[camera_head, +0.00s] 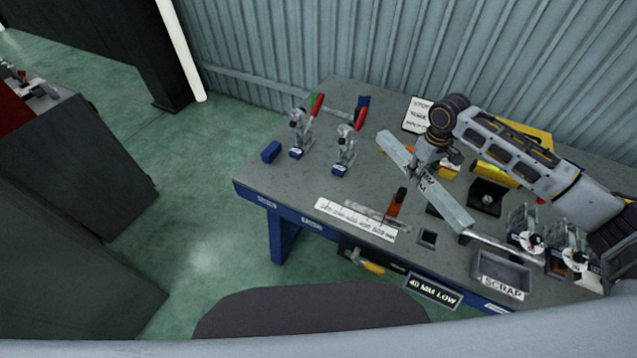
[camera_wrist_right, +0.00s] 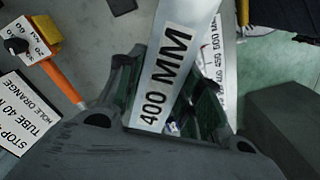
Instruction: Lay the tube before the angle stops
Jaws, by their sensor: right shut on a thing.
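A silver square tube (camera_head: 455,207) is held above the bench in my right gripper (camera_head: 427,172), running from upper left to lower right in the head view. In the right wrist view, the tube (camera_wrist_right: 180,45) shows a "400 MM" label between the two fingers of my right gripper (camera_wrist_right: 168,100). The right gripper is shut on it around its middle. Small blue blocks stand at the bench's left end, one alone (camera_head: 271,152) and others under two toggle clamps (camera_head: 301,132) (camera_head: 346,147); I cannot tell which parts are the angle stops. My left gripper is out of view.
A white scale strip (camera_head: 355,220) and an orange-handled tool (camera_head: 397,203) lie near the front edge. A scrap bin (camera_head: 500,268), more clamps (camera_head: 524,232) and a black fixture (camera_head: 487,196) crowd the right. The bench (camera_head: 260,182) is bare at its front left.

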